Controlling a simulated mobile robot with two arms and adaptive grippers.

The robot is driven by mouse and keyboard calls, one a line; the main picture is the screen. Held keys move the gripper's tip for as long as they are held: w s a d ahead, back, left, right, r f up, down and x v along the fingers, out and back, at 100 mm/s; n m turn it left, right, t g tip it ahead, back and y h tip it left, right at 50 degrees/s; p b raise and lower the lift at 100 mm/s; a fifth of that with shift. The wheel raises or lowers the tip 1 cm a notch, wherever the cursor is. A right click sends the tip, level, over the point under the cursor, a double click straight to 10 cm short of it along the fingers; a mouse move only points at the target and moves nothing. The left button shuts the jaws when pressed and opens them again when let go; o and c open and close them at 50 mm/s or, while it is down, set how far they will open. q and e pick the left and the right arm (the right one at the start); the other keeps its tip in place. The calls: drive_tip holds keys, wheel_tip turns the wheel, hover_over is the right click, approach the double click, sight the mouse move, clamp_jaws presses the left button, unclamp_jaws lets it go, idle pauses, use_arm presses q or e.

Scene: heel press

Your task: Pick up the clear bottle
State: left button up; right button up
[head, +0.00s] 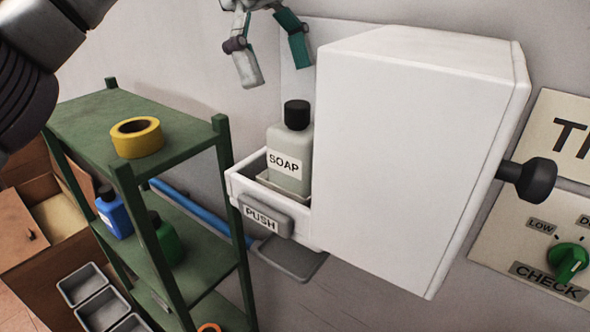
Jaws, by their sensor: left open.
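The clear bottle (291,162) looks pale grey, has a black cap and carries a white label reading SOAP. It stands upright in the open tray at the left of a white box-shaped dispenser (415,150). Its right side is close to the dispenser's wall, and its base is partly hidden by the tray rim (268,216). My left gripper (275,72) is above the bottle, near the top of the head view. Its fingers are apart and empty, clear of the cap. My right gripper is not seen.
A green shelf (180,130) stands at the left with yellow tape (137,138) on top and a blue bottle (113,212) and a green bottle (166,240) lower down. A PUSH lever (264,216) fronts the tray. A black knob (530,180) sticks out at the right.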

sight(304, 128)
use_arm(q)
drive_tip(key=shift+d+f, duration=0.35)
drive_tip(key=shift+f, duration=0.3)
drive_tip(key=shift+d+f, duration=0.3)
drive_tip(key=shift+f, duration=0.3)
drive_tip(key=shift+d+f, duration=0.25)
drive_tip(key=shift+d+f+p, duration=0.1)
drive_tip(key=shift+f+p, duration=0.05)
drive_tip(key=shift+p, duration=0.2)
drive_tip(key=shift+s+f, duration=0.15)
drive_tip(key=shift+f, duration=0.25)
drive_tip(key=x, duration=0.1)
drive_tip(key=p+x, duration=0.1)
drive_tip(key=x, duration=0.1)
drive_tip(key=shift+f, duration=0.5)
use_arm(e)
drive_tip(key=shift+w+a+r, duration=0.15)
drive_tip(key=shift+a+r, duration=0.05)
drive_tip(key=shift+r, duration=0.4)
use_arm(q)
drive_tip(key=c, duration=1.2)
drive_tip(key=shift+c, duration=0.2)
